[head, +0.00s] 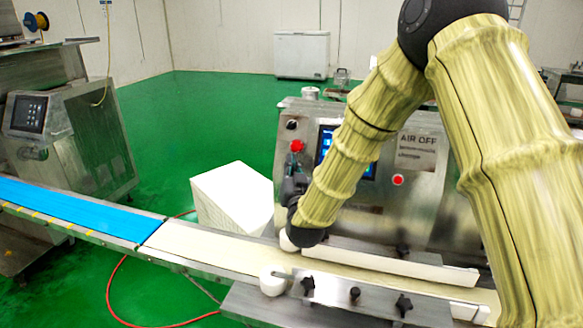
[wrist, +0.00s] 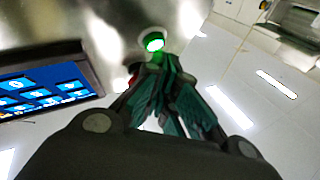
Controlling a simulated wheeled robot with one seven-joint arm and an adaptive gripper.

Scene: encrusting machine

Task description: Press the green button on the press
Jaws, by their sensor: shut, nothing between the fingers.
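The green button (wrist: 154,43) glows in a pale ring on the metal front of the press, in the upper middle of the wrist view. My gripper (wrist: 160,62) is shut and empty, its fingertips just below the button in the picture and partly overlapping its lower edge. I cannot tell whether they touch it. In the head view my gripper (head: 295,178) is at the left side of the press (head: 425,205), below a red knob (head: 296,146). I cannot make out the green button there; my gripper and arm cover that area.
A blue touchscreen (wrist: 45,90) is left of the fingers. A red button (head: 398,180) is on the press's right side. A conveyor with a blue belt (head: 70,208) and a pale belt (head: 205,246) runs in front. A white block (head: 232,195) stands behind it.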

